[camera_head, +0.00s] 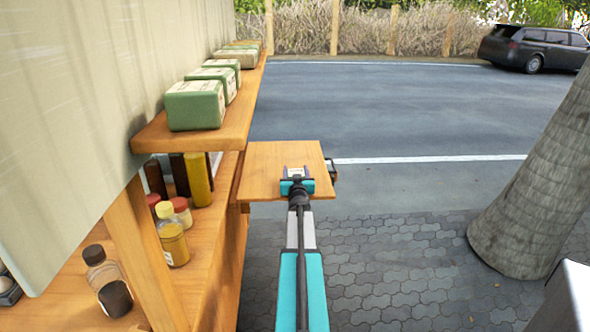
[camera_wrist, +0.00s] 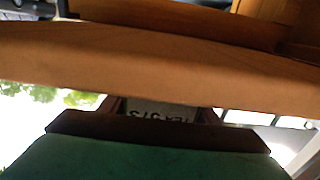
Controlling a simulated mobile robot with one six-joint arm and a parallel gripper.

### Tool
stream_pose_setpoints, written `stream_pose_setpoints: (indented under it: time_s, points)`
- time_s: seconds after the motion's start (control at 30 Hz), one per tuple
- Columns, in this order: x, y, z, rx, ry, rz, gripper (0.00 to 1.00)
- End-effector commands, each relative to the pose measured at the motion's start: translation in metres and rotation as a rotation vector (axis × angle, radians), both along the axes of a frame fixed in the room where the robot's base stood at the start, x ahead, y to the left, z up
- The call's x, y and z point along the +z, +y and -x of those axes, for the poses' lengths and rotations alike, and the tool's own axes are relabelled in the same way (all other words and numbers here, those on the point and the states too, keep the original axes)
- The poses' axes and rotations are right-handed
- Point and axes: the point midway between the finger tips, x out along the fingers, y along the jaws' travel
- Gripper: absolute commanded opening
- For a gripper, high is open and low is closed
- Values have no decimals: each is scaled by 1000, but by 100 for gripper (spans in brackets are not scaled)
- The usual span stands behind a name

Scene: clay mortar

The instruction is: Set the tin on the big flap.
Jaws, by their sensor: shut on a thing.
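The big flap (camera_head: 262,160) is a flat wooden board sticking out from the end of the counter in the head view. My gripper (camera_head: 297,174) is over the flap's near middle part and is shut on a small pale thing, which I take to be the tin (camera_head: 295,171). In the wrist view, a pale face with dark print on the tin (camera_wrist: 160,109) shows between the fingers; most of it is hidden. A broad wooden edge (camera_wrist: 150,68) crosses close in front of it there. I cannot tell whether the tin touches the flap.
Several green boxes (camera_head: 195,106) stand on the upper wooden shelf (camera_head: 240,115) at left. Bottles and jars (camera_head: 172,240) stand on the lower shelf. A small dark thing (camera_head: 332,170) is at the flap's right edge. A trunk (camera_head: 530,200) rises at right; paving between is clear.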

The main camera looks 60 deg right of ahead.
Motion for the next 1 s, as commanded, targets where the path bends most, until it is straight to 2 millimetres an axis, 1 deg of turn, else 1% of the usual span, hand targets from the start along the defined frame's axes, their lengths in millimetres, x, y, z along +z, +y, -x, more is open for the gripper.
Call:
stream_pose_setpoints:
  time_s: [0.3, 0.47, 0.6, 0.87, 1.0]
  points:
    - [1, -24, -16, 0, -1, 1, 30]
    - [1, -33, -23, -1, -1, 1, 30]
    - [-5, -31, -21, -1, -1, 0, 30]
    - [-5, -31, -21, -1, -1, 1, 30]
    - [-9, -31, -21, -1, -1, 1, 30]
